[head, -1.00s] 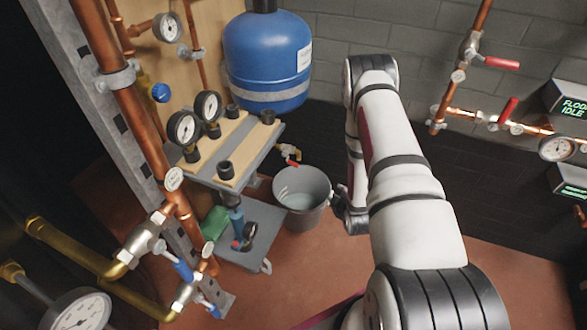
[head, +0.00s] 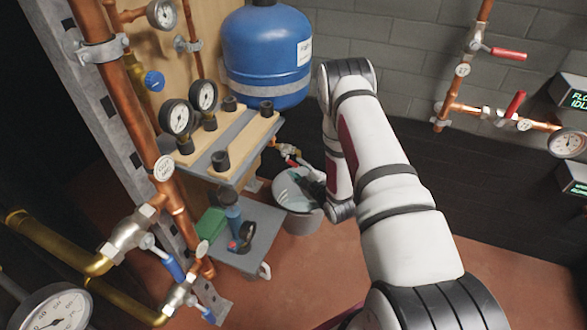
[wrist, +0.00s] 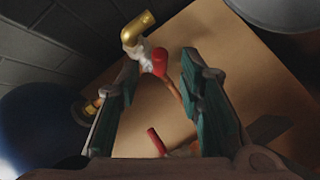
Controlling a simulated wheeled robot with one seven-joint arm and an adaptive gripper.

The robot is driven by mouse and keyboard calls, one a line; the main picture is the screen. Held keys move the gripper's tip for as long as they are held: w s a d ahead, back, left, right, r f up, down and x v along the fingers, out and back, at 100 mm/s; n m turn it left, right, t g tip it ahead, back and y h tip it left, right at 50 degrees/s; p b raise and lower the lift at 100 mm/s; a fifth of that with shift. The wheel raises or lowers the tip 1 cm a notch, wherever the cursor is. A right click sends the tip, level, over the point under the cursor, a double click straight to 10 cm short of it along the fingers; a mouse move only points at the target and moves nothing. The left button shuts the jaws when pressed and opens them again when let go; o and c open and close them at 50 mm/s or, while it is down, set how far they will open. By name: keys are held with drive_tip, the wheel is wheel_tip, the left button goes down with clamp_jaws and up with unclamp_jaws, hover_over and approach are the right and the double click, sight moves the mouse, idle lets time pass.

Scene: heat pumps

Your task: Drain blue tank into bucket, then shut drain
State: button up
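The blue tank (head: 267,55) stands behind the wooden-topped cart at upper middle; its dark blue side shows in the wrist view (wrist: 38,125). The drain valve (head: 284,150), with a red handle, is below the tank. In the wrist view the valve's red handle (wrist: 160,62) and brass outlet elbow (wrist: 137,27) show near my fingertips. The grey bucket (head: 302,222) stands on the floor below the drain, partly hidden by my arm. My gripper (wrist: 160,68) is open, with the red handle appearing between its fingers; contact cannot be told. Water flow is not clear.
The cart (head: 262,225) with gauges and a lower shelf stands left of the bucket. Copper pipes (head: 150,135) with valves are at left. Another red handle (wrist: 156,142) shows low in the wrist view. Red floor at right is free.

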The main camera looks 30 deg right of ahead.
sight(295, 166)
drive_tip(key=shift+b+x, duration=0.65)
drive_tip(key=shift+x, duration=1.6)
clamp_jaws()
